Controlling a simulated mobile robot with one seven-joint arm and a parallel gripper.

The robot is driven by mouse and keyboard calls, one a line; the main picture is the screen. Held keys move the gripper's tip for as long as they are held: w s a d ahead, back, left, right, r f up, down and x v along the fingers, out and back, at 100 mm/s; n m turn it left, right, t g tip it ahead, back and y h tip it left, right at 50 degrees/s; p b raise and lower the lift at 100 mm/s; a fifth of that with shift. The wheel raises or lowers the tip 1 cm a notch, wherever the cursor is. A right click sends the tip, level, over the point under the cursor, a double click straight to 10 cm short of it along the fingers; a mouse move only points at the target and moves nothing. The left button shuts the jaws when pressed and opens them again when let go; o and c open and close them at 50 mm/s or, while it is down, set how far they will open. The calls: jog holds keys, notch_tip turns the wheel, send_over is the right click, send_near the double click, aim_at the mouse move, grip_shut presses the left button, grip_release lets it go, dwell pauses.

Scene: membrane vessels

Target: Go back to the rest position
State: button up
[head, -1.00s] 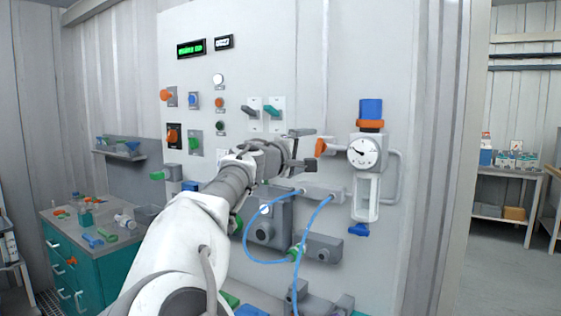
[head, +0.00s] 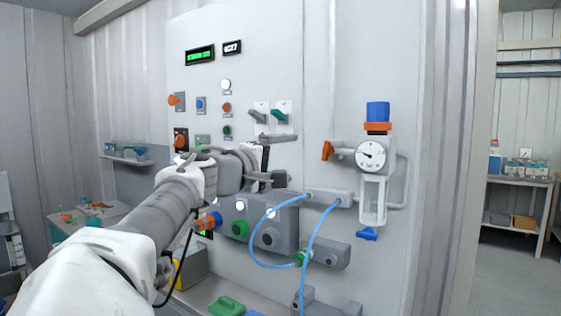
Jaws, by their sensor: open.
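My gripper (head: 283,160) is at the middle of the head view, in front of the white control panel (head: 330,75). Its two fingers stand apart, one above the other, pointing right, with nothing between them. My arm comes up from the lower left and hides part of the panel and the bench at left. An orange lever (head: 327,151) and a pressure gauge (head: 370,154) with a blue-topped regulator (head: 378,112) are to the right of the gripper, apart from it in the picture.
Blue tubing (head: 262,240) loops from a grey manifold below the gripper. Two switches (head: 270,113) sit above it. A lit display (head: 200,54) is at the panel's top. A side bench (head: 65,230) stands at left, a shelf table (head: 520,182) at far right with open floor before it.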

dwell(0.3)
jog(key=d+f+m+g+y+p, duration=0.2)
jog(key=d+f+m+g, duration=0.3)
jog(key=d+f, duration=1)
jog(key=s+d+f+m+g+y+p, duration=0.1)
jog(key=s+d+f+g+y+p, duration=0.1)
jog(key=s+d+f+g+y, duration=0.35)
jog(key=s+a+m+y+p, duration=0.1)
jog(key=s+a, duration=0.3)
jog(key=s, duration=0.9)
jog(key=s+a+r+m+t+y+p, duration=0.1)
jog(key=s+a, duration=0.4)
jog(key=s, duration=0.8)
jog(key=shift+s+m+y+p, duration=0.25)
jog(key=shift+m+y+p, duration=0.3)
jog(key=shift+p, duration=0.5)
jog(key=shift+t, duration=0.25)
